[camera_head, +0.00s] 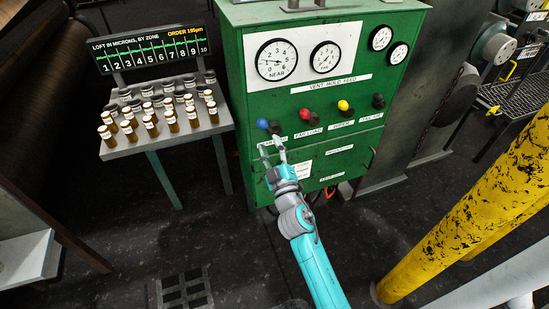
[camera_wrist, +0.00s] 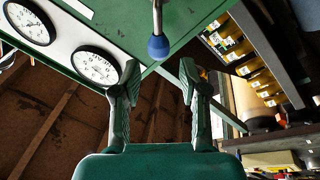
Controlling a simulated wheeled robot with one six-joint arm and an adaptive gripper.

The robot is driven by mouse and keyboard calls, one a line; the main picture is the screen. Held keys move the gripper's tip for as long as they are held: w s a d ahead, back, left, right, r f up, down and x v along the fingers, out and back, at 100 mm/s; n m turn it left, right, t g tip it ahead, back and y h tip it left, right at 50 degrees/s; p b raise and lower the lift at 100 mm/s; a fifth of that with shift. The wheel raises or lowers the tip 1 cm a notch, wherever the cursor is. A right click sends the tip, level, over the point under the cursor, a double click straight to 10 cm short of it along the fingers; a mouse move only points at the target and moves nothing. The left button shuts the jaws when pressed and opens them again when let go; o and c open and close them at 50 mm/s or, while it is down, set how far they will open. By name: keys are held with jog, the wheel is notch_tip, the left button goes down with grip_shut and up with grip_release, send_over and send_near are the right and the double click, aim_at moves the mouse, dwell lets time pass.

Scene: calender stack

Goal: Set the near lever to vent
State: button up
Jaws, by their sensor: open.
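The near lever, the leftmost on the green cabinet (camera_head: 240,50), has a blue ball knob (camera_head: 262,124). Its label below is partly covered by my gripper. My gripper (camera_head: 271,147) is open and empty, just below the blue knob in the head view. In the wrist view the blue knob (camera_wrist: 158,48) hangs on a metal stem, centred between the two fingertips (camera_wrist: 159,72) and a little beyond them. No contact shows. A strip reading VENT HOLD FEED (camera_head: 323,85) runs above the levers. I cannot tell which position the lever is in.
Levers with red (camera_head: 305,114), yellow (camera_head: 343,105) and black (camera_head: 378,101) knobs stand to the right. Round gauges (camera_head: 277,60) sit above. A side table (camera_head: 165,145) with several amber jars is left of the cabinet. A yellow post (camera_head: 465,215) rises at right.

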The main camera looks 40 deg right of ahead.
jog(key=shift+v, duration=1.95)
jog(key=s+a+f+g+y, duration=0.1)
jog(key=s+a+f, duration=0.2)
jog(key=s, duration=0.3)
jog(key=s+a+f+m+y, duration=0.1)
jog(key=s+a+f+y, duration=0.1)
jog(key=s+a+f, duration=0.35)
jog(key=s+a+f+g+y, duration=0.1)
jog(key=s+a, duration=0.1)
jog(key=s, duration=0.6)
jog(key=s+a+r+m+g+y, duration=0.1)
jog(key=s+a+r, duration=0.1)
jog(key=s, duration=0.8)
jog(key=s+a+r+m+g+y, duration=0.1)
jog(key=s+r+m+g, duration=0.1)
jog(key=s, duration=0.9)
jog(key=shift+s+a+m, duration=0.3)
jog(key=shift+s+a, duration=0.05)
